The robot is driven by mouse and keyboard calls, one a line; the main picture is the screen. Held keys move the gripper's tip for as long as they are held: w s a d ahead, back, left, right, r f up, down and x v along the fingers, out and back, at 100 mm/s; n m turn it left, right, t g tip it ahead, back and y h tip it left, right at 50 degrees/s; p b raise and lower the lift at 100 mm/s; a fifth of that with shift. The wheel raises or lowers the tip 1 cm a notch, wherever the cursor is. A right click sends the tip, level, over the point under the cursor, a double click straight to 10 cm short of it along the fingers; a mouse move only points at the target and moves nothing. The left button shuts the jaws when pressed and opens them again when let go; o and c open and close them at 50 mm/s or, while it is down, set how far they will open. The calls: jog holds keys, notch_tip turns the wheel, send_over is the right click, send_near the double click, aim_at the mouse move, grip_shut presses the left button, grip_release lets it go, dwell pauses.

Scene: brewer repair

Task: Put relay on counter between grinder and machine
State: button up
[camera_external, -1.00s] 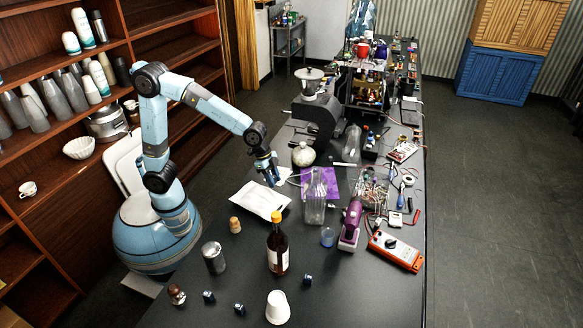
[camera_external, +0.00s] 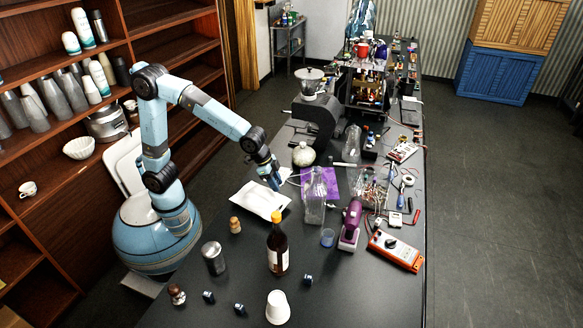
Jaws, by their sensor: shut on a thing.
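My gripper (camera_external: 273,183) points down over the white packet (camera_external: 257,201) and the left edge of the purple cloth (camera_external: 318,184). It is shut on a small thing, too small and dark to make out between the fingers. Small dark blue blocks that look like relays lie at the near end of the counter: one at left (camera_external: 208,296), one in the middle (camera_external: 239,309) and one at right (camera_external: 308,280). The black grinder (camera_external: 322,118) with a silver top stands beyond my gripper. The opened machine (camera_external: 366,92) stands behind it to the right.
A round pale flask (camera_external: 303,154) stands in front of the grinder. A clear bottle (camera_external: 315,200), a dark bottle (camera_external: 278,250), a purple tool (camera_external: 351,225) and an orange meter (camera_external: 395,251) crowd the counter (camera_external: 370,300). Its near right part is bare.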

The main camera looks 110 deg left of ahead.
jog(key=s+a+f+n+y, duration=0.1)
jog(key=s+a+f+n, duration=0.15)
jog(key=s+a, duration=0.75)
jog(key=n, duration=0.1)
send_over(298, 197)
jog(key=s, duration=0.2)
jog(key=f, duration=0.9)
jog(key=shift+w+d+f, duration=0.1)
jog(key=shift+d+f, duration=0.1)
jog(key=shift+d, duration=0.1)
jog(key=shift+w+f, duration=0.2)
jog(key=shift+f, duration=1.55)
jog(key=shift+f, duration=0.1)
jog(key=o, duration=1.1)
